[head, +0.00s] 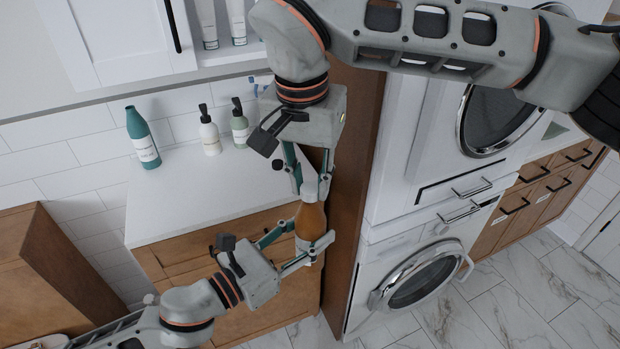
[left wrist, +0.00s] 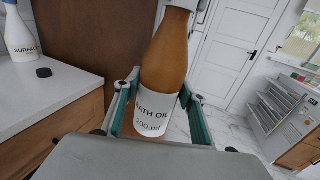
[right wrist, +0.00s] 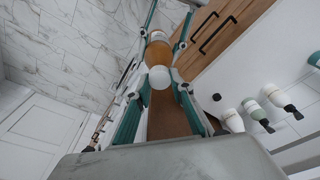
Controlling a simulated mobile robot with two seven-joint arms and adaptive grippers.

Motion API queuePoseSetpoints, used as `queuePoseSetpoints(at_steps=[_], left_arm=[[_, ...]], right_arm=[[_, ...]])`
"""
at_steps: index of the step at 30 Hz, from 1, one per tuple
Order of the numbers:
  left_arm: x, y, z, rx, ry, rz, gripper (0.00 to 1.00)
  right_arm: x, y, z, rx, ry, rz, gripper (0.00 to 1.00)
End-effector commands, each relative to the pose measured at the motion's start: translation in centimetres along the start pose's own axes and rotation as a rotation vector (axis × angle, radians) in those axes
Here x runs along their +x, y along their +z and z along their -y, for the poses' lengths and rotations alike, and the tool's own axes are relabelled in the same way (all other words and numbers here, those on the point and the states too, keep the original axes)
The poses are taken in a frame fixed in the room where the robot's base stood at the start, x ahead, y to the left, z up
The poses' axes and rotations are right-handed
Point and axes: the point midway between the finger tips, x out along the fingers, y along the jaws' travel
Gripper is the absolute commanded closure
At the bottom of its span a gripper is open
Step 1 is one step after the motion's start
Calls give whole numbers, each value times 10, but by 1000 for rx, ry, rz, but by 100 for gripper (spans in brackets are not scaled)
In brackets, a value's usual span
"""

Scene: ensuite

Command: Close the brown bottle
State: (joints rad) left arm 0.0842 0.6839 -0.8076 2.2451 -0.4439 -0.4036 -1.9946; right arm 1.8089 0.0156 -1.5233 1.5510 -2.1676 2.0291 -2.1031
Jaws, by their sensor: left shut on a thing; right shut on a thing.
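The brown bottle (head: 311,222) is held in the air in front of the counter, nearly upright in the head view. Its white label reads "BATH OIL 200 ml" in the left wrist view (left wrist: 166,62). My left gripper (head: 294,252) is shut around its lower body. The white cap (right wrist: 160,77) is in line with the bottle's neck. My right gripper (head: 309,180) comes from above and is shut on the cap, its fingers on either side. The fingers partly hide the cap in the head view, and I cannot tell how tightly it sits.
The white counter (head: 190,200) behind holds a teal bottle (head: 143,138), a white pump bottle (head: 209,132) and a green one (head: 239,124). A small black round object (left wrist: 44,73) lies on it. A tall brown panel (head: 354,150) and a washing machine (head: 420,285) stand to the right.

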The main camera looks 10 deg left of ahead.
Motion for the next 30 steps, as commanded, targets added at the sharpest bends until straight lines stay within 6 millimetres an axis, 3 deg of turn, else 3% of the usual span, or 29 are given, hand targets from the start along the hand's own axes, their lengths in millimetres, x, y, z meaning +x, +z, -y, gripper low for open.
queuePoseSetpoints(at_steps=[26,30], left_arm=[[0,2,0,0,-1,3,100],[0,2,0,0,0,3,100]], right_arm=[[11,2,0,1,0,0,84],[11,1,0,76,13,0,84]])
